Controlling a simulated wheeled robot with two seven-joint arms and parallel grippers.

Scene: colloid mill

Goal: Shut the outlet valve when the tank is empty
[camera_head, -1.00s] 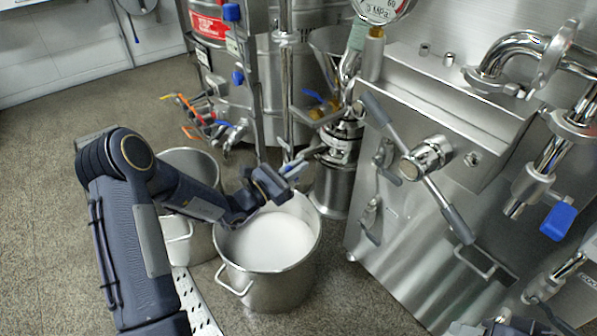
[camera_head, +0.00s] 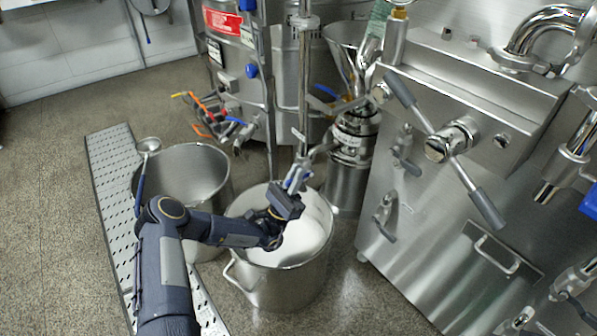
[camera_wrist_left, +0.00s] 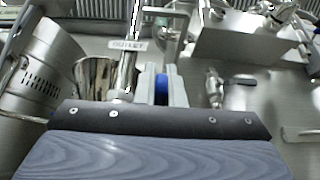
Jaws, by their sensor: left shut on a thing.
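My left gripper (camera_head: 297,180) is at the outlet pipe (camera_head: 302,95), above the steel pot with white liquid (camera_head: 310,240). In the left wrist view its two fingers (camera_wrist_left: 161,84) are shut on the blue handle (camera_wrist_left: 161,88) of the outlet valve, just beside the pipe with the "OUTLET" label (camera_wrist_left: 128,45). Fingers and arm hide most of the valve body, and I cannot tell its exact turn. The steel tank (camera_head: 228,75) stands at the back; its inside is out of view. My right gripper is not in view.
An empty-looking second pot (camera_head: 190,165) stands left of the first, with a ladle (camera_head: 148,145) by its rim and a perforated floor strip (camera_head: 112,190) beside it. The steel machine (camera_head: 420,225) with a long T-handle (camera_head: 445,145) blocks the right. Floor at left is clear.

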